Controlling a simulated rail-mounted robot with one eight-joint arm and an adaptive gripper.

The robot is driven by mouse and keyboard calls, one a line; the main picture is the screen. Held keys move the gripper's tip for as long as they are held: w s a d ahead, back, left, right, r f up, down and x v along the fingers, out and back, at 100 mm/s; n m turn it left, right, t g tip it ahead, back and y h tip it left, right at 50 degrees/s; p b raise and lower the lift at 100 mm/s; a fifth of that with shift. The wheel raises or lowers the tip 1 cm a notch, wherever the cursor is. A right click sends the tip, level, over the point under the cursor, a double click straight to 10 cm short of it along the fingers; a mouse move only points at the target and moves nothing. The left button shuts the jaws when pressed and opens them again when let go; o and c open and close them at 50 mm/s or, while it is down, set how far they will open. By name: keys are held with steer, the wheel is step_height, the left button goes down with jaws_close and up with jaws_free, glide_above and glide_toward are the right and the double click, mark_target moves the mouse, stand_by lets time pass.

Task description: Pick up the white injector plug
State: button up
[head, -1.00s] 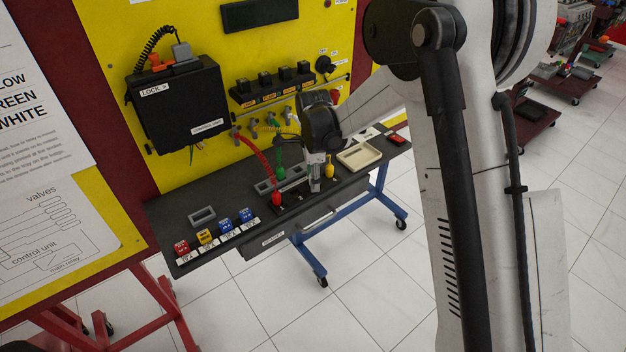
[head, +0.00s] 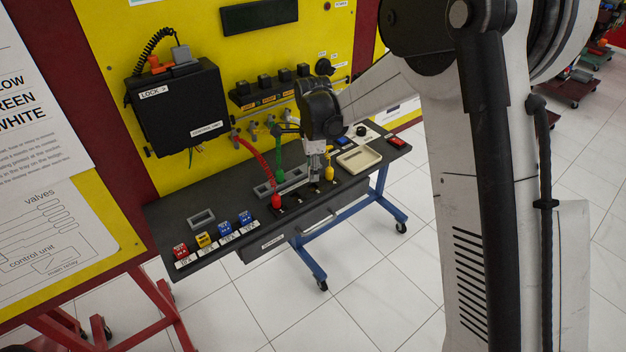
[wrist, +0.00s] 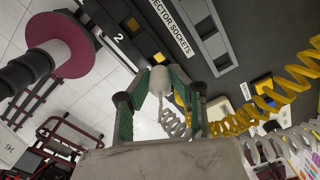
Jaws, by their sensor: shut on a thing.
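The white injector plug (wrist: 159,80) sits between the fingers of my gripper (wrist: 154,88) in the wrist view, with the green pads on either side of it. A white coiled cord (wrist: 175,125) trails below it. In the head view my gripper (head: 315,177) is over the dark bench shelf, near the socket strip; the white plug cannot be made out there. The red plug (head: 277,201) and green plug (head: 279,175) stand to its left, and the yellow plug (head: 329,172) to its right.
The shelf (head: 235,187) carries a cream tray (head: 359,158) at right and small red, yellow and blue blocks (head: 225,229) at left. A black control unit (head: 178,104) hangs on the yellow panel. A yellow coiled cord (wrist: 262,112) passes close to my gripper's right side.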

steer(key=s+a+r+b, duration=0.1)
steer(key=s+a+r, duration=0.6)
steer(key=a, duration=0.1)
steer(key=shift+w+d+f+p, duration=0.55)
steer(key=shift+f+p, duration=0.3)
steer(key=shift+f, duration=0.5)
steer(key=shift+w+d+f+p, duration=0.5)
steer(key=shift+f+p, duration=0.35)
steer(key=shift+f, duration=0.5)
steer(key=shift+w+d+f+p, duration=0.55)
steer(key=shift+f+p, duration=0.3)
steer(key=shift+f, duration=0.5)
steer(key=shift+a+f+b, duration=0.1)
steer(key=shift+f+b, duration=0.4)
steer(key=shift+b, duration=0.15)
steer(key=shift+b, duration=0.3)
steer(key=shift+f+b, duration=0.8)
